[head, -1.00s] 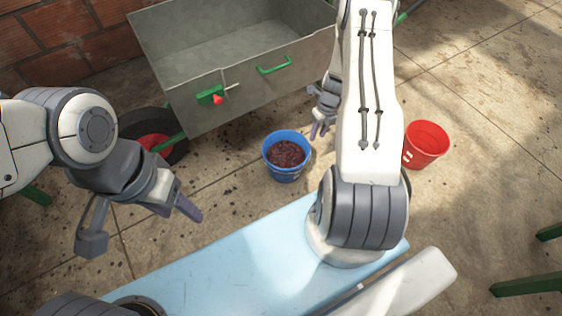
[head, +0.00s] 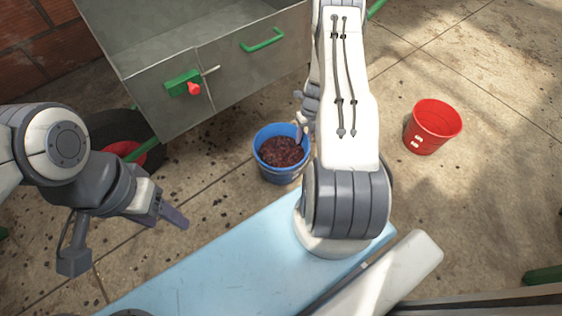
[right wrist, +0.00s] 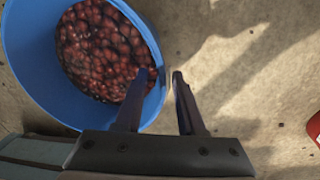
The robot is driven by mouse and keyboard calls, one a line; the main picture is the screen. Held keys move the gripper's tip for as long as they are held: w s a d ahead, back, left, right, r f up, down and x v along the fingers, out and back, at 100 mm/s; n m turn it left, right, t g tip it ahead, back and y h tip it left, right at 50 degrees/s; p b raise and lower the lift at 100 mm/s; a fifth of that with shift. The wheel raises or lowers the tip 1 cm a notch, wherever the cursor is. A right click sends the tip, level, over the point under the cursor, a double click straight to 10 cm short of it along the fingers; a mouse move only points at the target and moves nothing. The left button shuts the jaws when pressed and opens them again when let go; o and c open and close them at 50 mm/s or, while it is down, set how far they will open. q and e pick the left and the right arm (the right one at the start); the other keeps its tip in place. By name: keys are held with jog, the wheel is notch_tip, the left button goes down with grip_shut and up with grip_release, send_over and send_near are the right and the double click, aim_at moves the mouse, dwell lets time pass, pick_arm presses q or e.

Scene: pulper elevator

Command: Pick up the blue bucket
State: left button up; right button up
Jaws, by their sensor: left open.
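The blue bucket (head: 284,172) stands upright on the floor near the middle of the head view and holds dark red berries. In the right wrist view the bucket (right wrist: 27,70) fills the upper left. My right gripper (right wrist: 163,73) is open there, with one finger over the bucket's inside and the other outside, the rim showing between them. In the head view my right gripper (head: 302,122) is at the bucket's right rim, partly hidden by my arm. My left gripper (head: 126,240) is open and empty, left of the bucket and apart from it.
A grey metal cart (head: 235,75) with green handles and a wheel (head: 150,158) stands behind and left of the bucket. A red bucket (head: 433,128) stands to the right. Open concrete floor lies between the two buckets.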

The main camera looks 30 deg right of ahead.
aim_at(301, 147)
notch_tip(301, 147, down, 2)
jog(key=shift+a+b, duration=0.1)
jog(key=shift+b, duration=0.25)
jog(key=f+b, duration=0.4)
jog(key=f, duration=0.1)
jog(key=shift+s+a+b, duration=0.15)
jog(key=shift+a+b, duration=0.2)
jog(key=shift+a, duration=0.05)
pick_arm(q)
notch_tip(301, 147, down, 6)
pick_arm(e)
jog(key=shift+r, duration=0.1)
grip_shut()
dwell(0.4)
